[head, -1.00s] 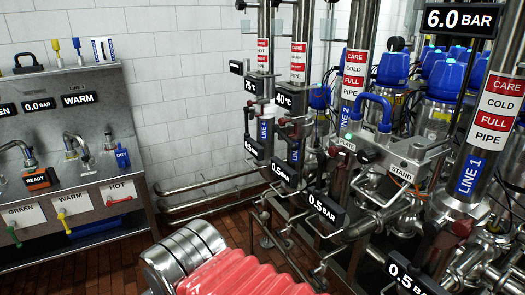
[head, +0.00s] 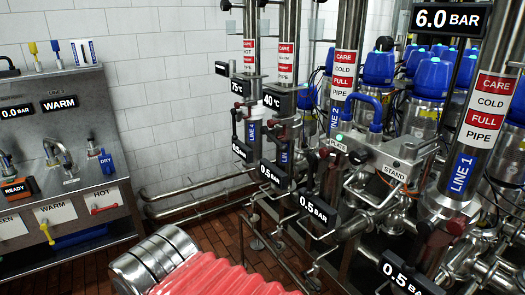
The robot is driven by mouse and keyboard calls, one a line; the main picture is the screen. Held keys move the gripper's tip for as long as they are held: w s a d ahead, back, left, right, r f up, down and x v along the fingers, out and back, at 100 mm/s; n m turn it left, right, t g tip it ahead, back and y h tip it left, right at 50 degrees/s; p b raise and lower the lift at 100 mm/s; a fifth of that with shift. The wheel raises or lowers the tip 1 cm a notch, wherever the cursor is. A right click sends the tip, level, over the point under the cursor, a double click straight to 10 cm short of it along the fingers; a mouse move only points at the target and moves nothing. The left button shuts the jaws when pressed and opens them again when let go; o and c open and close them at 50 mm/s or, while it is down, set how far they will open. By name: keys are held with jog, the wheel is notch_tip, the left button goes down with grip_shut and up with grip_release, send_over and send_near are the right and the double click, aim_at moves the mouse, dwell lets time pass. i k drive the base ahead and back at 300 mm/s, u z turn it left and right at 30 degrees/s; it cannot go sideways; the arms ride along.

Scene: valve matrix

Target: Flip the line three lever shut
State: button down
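Four upright steel pipes stand in a row. The nearest carries a blue "LINE 1" label (head: 462,172), and the one behind it a "LINE 2" label (head: 335,118). The third pipe (head: 288,40) has a blue label (head: 284,152) whose number is too small to read, with a "40°C" display (head: 272,100) beside it. The farthest pipe (head: 250,20) has a "75°C" display. Small dark red handles show along the pipes. I cannot tell which is the line three lever or its position. My gripper is not in view.
A steel panel (head: 95,120) with taps and coloured handles stands at the left. Low horizontal pipes (head: 190,200) run along the white tiled wall. "0.5 BAR" displays (head: 318,210) and thin tubes stick out before the pipes. Some brick floor (head: 75,270) is clear.

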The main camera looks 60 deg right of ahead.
aim_at(283, 149)
jog(key=i, duration=0.9)
